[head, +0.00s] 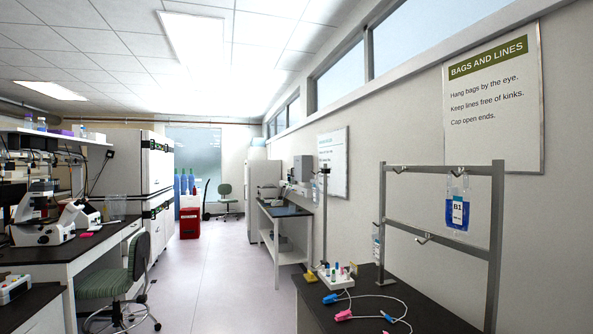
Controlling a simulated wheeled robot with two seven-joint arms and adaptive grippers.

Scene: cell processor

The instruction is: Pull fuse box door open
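A grey box (303,168) is mounted on the right wall in the distance, above a narrow dark-topped bench. It may be the fuse box. It is small in the head view, and its door looks closed, but I cannot make out a handle or hinge. Neither of my grippers is in view.
A dark-topped table (408,306) at the front right holds a metal rack (439,172) with a hanging bag (457,205). A green chair (115,281) and lab benches stand on the left. A red bin (189,222) stands farther back. The floor aisle (215,290) between is clear.

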